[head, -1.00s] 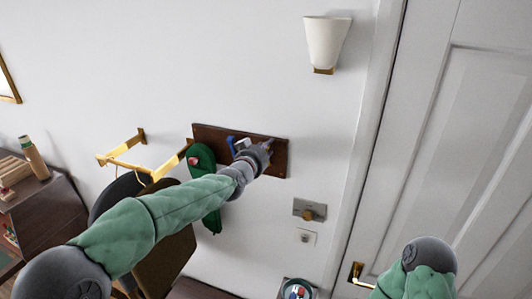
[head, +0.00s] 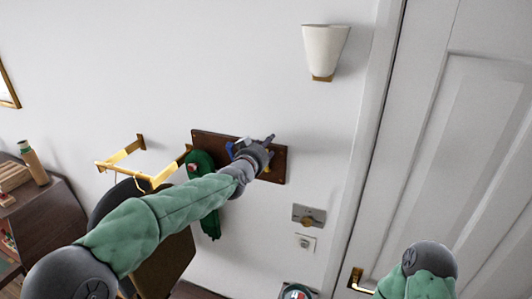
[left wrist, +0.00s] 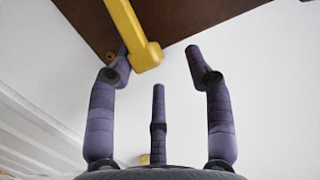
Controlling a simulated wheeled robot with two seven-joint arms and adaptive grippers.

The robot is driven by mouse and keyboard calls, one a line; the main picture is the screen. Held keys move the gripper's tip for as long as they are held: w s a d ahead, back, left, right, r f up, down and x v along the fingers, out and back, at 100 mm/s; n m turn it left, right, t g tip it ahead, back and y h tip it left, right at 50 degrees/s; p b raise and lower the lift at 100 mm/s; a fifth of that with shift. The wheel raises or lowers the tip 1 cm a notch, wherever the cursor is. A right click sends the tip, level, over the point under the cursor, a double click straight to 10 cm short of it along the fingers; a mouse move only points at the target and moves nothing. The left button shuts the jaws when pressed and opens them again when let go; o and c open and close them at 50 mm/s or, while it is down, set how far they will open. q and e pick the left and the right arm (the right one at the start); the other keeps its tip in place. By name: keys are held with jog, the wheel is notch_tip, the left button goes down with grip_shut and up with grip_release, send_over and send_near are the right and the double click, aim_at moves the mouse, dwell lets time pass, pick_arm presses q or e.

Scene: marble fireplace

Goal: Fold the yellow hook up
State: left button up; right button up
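The yellow hook (left wrist: 128,28) shows in the left wrist view as a bar hanging from the brown wooden board (left wrist: 85,15). Its thick rounded end lies between my left gripper's spread fingers, close to the left finger; I cannot tell whether they touch. My left gripper (left wrist: 165,72) is open and holds nothing. In the head view my left gripper (head: 268,147) is in front of the right half of the board (head: 210,138), largely covering the yellow hook. My right gripper is out of view.
A blue hook (head: 231,149) and a white hook (head: 243,142) are left of my left gripper. A green garment (head: 199,165) hangs at the board's left end. A brass rack (head: 122,149) is farther left. A wall lamp (head: 325,48) and a door (head: 450,150) are at right.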

pick_arm(q)
jog(key=shift+w+f, duration=0.2)
jog(key=shift+f, duration=0.05)
jog(key=shift+s+f, duration=0.15)
jog(key=shift+s, duration=0.1)
jog(key=shift+s+f, duration=0.1)
jog(key=shift+s, duration=0.05)
jog(key=v, duration=1.1)
jog(key=shift+s+r, duration=0.3)
jog(key=shift+r, duration=0.05)
